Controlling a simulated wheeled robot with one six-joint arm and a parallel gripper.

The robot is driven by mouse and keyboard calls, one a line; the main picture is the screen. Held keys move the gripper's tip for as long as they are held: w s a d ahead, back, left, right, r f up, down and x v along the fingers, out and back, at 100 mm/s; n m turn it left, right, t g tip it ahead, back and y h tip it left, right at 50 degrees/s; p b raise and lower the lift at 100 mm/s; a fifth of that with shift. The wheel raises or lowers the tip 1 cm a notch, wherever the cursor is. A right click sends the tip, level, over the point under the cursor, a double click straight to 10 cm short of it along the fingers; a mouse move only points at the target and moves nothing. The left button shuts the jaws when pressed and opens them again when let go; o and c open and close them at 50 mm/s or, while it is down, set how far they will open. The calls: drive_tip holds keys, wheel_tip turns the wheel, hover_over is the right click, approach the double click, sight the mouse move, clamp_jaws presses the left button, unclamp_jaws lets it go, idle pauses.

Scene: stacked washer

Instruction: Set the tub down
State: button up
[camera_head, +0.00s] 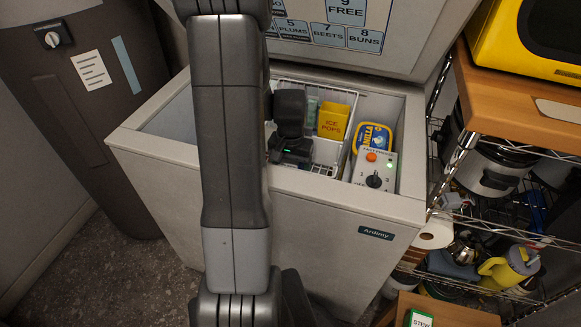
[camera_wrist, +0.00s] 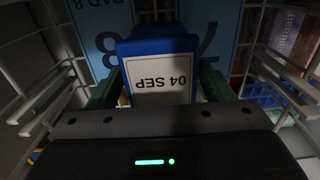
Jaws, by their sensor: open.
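A blue tub (camera_wrist: 158,45) with a white label reading "04 SEP", upside down in the wrist view, sits between the two fingers of my gripper (camera_wrist: 160,90). The fingers stand on either side of it and are open. In the head view, my gripper (camera_head: 297,152) reaches down into the white wire basket (camera_head: 325,150) of the open chest freezer (camera_head: 290,215). The tub between my fingers is hidden there. Another tub, blue and yellow and marked vanilla (camera_head: 374,138), stands in the freezer's right part.
A yellow ice pops box (camera_head: 333,121) stands in the basket beside my gripper. A control box (camera_head: 373,171) with a knob and an orange button is at the freezer's right. The raised lid (camera_head: 400,35) is behind. A wire shelf (camera_head: 490,215) stands to the right.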

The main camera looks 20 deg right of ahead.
sight(291, 163)
wheel_tip(291, 163, up, 12)
drive_tip(key=p, duration=0.2)
drive_tip(key=shift+r, duration=0.15)
drive_tip(key=shift+c, duration=0.2)
idle(1.2)
